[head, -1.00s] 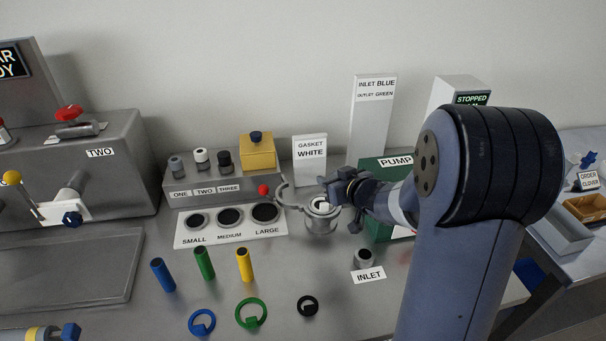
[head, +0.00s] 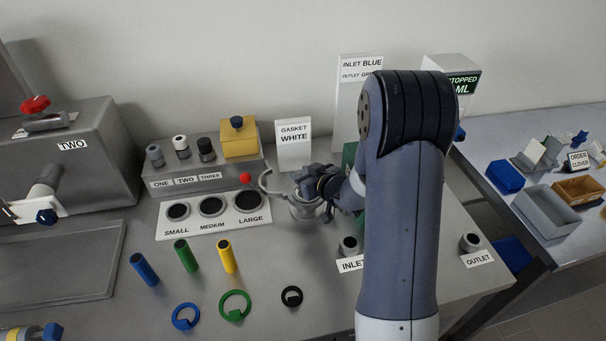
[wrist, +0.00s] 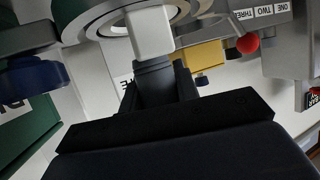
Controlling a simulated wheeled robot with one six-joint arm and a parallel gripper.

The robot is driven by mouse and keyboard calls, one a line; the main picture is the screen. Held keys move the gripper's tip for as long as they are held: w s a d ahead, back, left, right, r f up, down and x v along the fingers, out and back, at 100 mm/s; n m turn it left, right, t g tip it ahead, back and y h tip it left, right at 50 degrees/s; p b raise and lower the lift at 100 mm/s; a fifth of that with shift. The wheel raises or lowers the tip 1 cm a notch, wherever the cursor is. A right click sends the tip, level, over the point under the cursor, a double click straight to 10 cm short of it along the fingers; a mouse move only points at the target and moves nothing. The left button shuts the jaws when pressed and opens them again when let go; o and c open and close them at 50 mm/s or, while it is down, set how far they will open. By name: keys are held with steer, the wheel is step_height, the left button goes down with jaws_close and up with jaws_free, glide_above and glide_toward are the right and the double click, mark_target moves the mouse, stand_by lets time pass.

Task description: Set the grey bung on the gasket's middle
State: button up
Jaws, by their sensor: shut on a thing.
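My gripper (wrist: 152,72) is shut on a pale, block-like piece (wrist: 150,35), which looks like the upright tab of the white gasket. A pale ring (wrist: 97,14) shows around it, over the round metal pot (head: 305,208). My wrist hides most of the pot's mouth in the head view. I cannot tell how the gasket sits there. A grey-topped bung (head: 155,155) stands upright at ONE on the grey rack (head: 161,184), well left of my gripper. A white-topped one (head: 181,147) and a black one (head: 206,150) stand beside it.
A curved arm with a red ball (head: 245,178) stands left of the pot. A GASKET WHITE sign (head: 294,146) is behind. Blue (head: 186,316), green (head: 235,306) and black (head: 291,296) rings lie in front. Inlet (head: 348,245) and outlet (head: 470,242) cups are at right.

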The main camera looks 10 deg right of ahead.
steer(key=shift+f+b, duration=0.65)
steer(key=shift+f, duration=0.05)
steer(key=shift+r, duration=0.1)
steer(key=o, duration=1)
steer(key=shift+r, duration=0.1)
steer(key=shift+r+p, duration=0.3)
steer(key=shift+p, duration=0.15)
steer(key=v, duration=1.2)
steer(key=shift+r, duration=0.1)
